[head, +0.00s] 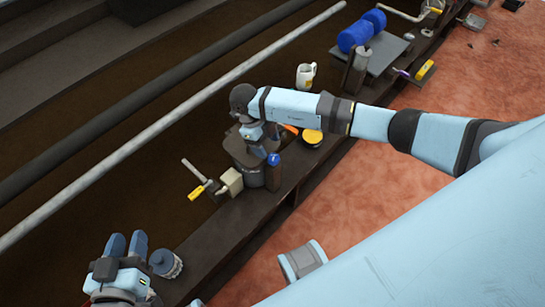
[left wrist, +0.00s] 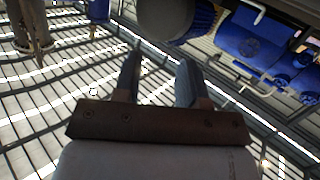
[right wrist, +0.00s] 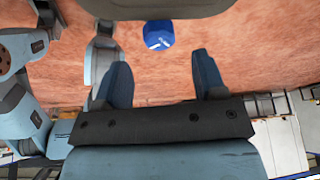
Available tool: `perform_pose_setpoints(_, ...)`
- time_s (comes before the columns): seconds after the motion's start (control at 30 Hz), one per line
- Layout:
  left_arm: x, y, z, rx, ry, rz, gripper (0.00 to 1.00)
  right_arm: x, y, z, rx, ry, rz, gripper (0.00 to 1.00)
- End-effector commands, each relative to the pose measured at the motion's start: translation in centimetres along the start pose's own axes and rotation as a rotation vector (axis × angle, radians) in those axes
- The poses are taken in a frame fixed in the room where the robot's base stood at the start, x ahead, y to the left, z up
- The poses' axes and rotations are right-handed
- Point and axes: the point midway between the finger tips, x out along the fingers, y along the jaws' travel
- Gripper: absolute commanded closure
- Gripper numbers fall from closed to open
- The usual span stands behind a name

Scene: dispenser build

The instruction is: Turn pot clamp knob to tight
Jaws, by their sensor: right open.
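A blue knob (head: 273,159) sits on the right side of a dark pot-like body (head: 250,175) on the bench; I take it for the pot clamp knob. In the right wrist view the blue knob (right wrist: 159,34) has a white mark on its face. It lies beyond my right fingertips, between their lines and apart from them. My right gripper (right wrist: 158,70) is open and empty; in the head view it hangs over the pot, partly hidden by its own arm. My left gripper (head: 126,243) is open and empty at the lower left, and its gap also shows in the left wrist view (left wrist: 160,65).
A yellow-ended handle (head: 196,192) and a beige block (head: 231,181) stand left of the pot. A yellow-topped round item (head: 312,137) and a white mug (head: 305,76) stand farther along the bench. A blue-grey jar (head: 165,263) stands beside my left gripper. A long pale rail (head: 150,128) runs behind.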

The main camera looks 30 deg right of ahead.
Motion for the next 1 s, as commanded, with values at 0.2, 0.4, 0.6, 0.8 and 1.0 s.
perform_pose_setpoints(0.2,0.3,0.9,-2.1,-0.011,0.095,0.032,0.62,4.1,0.0,0.1,0.0,0.001,0.001,0.35)
perform_pose_setpoints(0.4,0.3,1.3,-3.3,-0.017,0.141,0.046,0.62,5.5,0.0,0.0,-0.001,0.0,0.001,0.35)
perform_pose_setpoints(0.6,0.5,1.5,-3.6,-0.016,0.153,0.051,0.62,5.7,0.0,0.0,-0.001,-0.001,0.001,0.35)
perform_pose_setpoints(0.8,0.4,1.4,-3.3,-0.015,0.143,0.048,0.62,5.6,0.0,0.0,-0.001,-0.001,0.001,0.56)
perform_pose_setpoints(1.0,0.3,1.2,-3.1,-0.015,0.136,0.043,0.62,5.6,0.0,0.0,0.0,-0.001,0.001,0.84)
